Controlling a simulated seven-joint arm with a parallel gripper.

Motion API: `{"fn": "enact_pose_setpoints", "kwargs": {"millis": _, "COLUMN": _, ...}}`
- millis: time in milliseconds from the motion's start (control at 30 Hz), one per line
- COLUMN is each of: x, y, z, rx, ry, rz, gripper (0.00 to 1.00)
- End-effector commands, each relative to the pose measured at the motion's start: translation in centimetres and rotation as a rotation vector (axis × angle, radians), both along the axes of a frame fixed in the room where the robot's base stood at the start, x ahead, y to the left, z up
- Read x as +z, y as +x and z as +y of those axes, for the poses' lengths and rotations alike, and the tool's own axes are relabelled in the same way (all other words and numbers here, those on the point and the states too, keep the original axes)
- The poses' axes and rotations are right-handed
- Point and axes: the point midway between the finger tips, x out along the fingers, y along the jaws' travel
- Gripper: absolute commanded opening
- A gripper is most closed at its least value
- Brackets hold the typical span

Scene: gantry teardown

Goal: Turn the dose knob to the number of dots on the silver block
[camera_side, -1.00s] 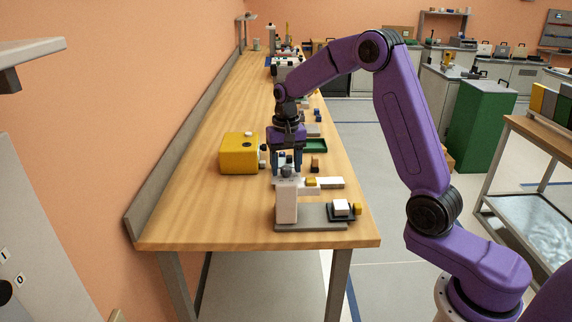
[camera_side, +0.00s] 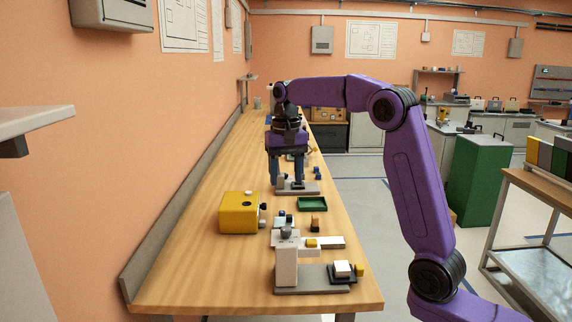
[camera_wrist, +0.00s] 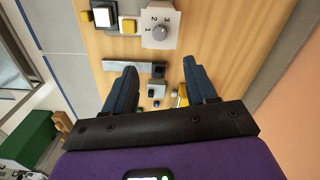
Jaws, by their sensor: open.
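The grey dose knob (camera_side: 286,232) sits on top of a white post near the front of the bench. In the wrist view the knob (camera_wrist: 160,32) is round, on a white face with the figures 1, 2 and 3; its pointer is too small to read. A small pale block, perhaps the silver block (camera_wrist: 156,90), lies between the fingers' lines of sight; I cannot make out dots on it. My gripper (camera_side: 287,184) is open and empty, farther back along the bench than the knob. Its spread fingers (camera_wrist: 158,82) also show in the wrist view.
A yellow box (camera_side: 239,213) stands left of the small blocks. The bench's left strip is clear.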

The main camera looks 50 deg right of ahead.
Motion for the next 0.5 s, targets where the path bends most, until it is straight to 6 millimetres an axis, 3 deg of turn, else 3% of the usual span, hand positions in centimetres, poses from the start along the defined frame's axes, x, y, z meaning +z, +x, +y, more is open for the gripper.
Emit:
{"fn": "enact_pose_setpoints", "kwargs": {"millis": 200, "x": 2.0, "y": 0.0, "z": 0.0, "rx": 0.000, "ry": 0.000, "rz": 0.000, "gripper": 0.56}}
{"fn": "enact_pose_setpoints", "kwargs": {"millis": 500, "x": 2.5, "y": 0.0, "z": 0.0, "rx": 0.000, "ry": 0.001, "rz": 0.001, "gripper": 0.56}}
